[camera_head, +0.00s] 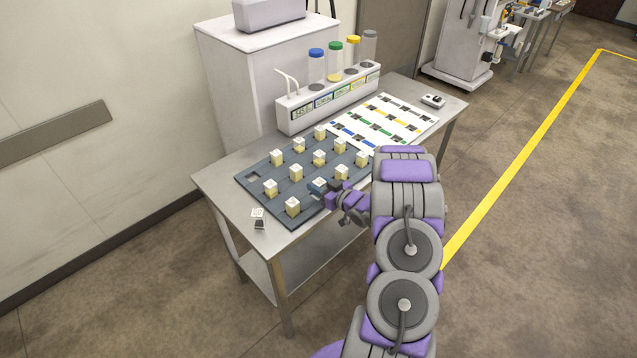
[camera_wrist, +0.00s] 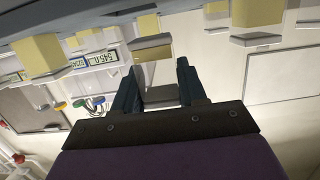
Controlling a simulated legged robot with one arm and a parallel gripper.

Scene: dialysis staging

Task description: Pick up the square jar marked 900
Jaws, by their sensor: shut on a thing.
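Several small square jars with pale yellow contents and white tops stand in the dark grey tray (camera_head: 262,197). My gripper (camera_head: 327,189) is at the tray's right front part, shut on a square jar (camera_head: 319,184) that its fingers largely hide. In the wrist view my gripper (camera_wrist: 159,80) has a grey face of the held jar (camera_wrist: 160,96) between its two dark fingers. Another yellow jar (camera_wrist: 152,47) shows just beyond the fingertips. I cannot read 900 on any jar, nor tell whether the held jar is clear of the tray.
Neighbouring jars (camera_head: 341,172) (camera_head: 292,207) stand close around my gripper. Behind are a white rack (camera_head: 300,117) with capped cylinders and a white sheet with coloured strips (camera_head: 400,112). Small cards (camera_head: 258,213) lie at the metal table's (camera_head: 222,181) front left corner. A white cabinet (camera_head: 230,90) stands behind.

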